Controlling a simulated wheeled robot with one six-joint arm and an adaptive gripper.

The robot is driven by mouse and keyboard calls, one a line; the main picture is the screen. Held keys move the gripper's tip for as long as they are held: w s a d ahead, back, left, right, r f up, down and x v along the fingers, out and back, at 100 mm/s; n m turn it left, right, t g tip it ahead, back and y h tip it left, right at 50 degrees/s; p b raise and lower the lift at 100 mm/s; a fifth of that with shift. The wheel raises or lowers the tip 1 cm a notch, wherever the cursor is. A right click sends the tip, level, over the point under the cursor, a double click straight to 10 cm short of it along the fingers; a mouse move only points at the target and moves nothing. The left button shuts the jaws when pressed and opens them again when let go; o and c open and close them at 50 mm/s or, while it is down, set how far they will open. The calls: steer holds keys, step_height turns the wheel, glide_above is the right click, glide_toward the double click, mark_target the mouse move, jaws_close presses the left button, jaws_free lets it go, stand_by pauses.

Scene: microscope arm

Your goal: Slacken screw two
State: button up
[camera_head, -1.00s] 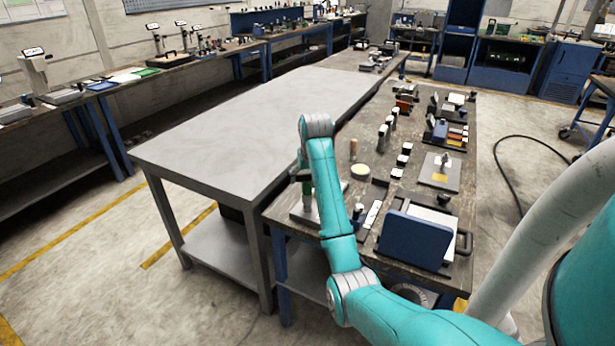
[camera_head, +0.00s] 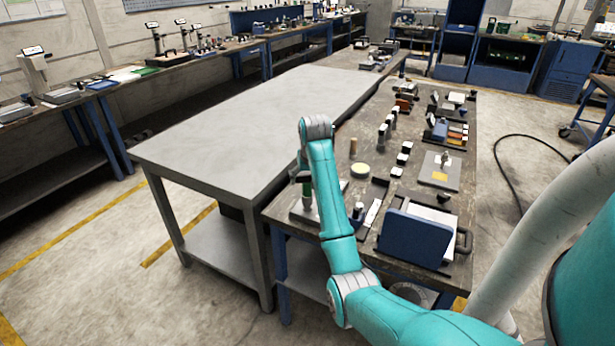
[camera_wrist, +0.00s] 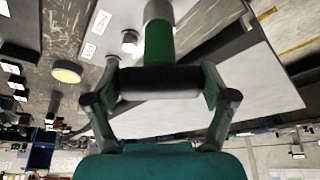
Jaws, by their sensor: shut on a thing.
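My gripper (camera_wrist: 160,88) is shut on the dark crossbar of a driver-like tool (camera_wrist: 160,42) with a green stem; the bar lies between its two fingers. The stem runs to a grey end at the top edge of the wrist view, whose tip is out of frame. Beside it, a pale screw-like head (camera_wrist: 130,42) stands on a grey plate (camera_wrist: 135,14) with white labels (camera_wrist: 88,50). I cannot tell which screw is two. In the head view, the green stem (camera_head: 307,192) points down over the light plate (camera_head: 298,212) at the workbench's near left edge; my arm partly hides it.
A cream disc (camera_head: 360,170), a blue case (camera_head: 415,238) and several small blocks and parts occupy the worn workbench (camera_head: 375,105). The grey table (camera_head: 240,120) to its left is bare. Benches with equipment line the walls.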

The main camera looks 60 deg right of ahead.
steer(key=shift+f, duration=1.1)
stand_by(0.3)
steer(key=shift+n+t+y, duration=0.5)
steer(key=shift+n+y, duration=0.1)
steer(key=shift+n, duration=1.4)
steer(key=shift+d, duration=0.1)
steer(key=shift+n, duration=0.4)
steer(key=n+y, duration=0.1)
steer(key=n, duration=0.2)
steer(key=shift+y, duration=0.3)
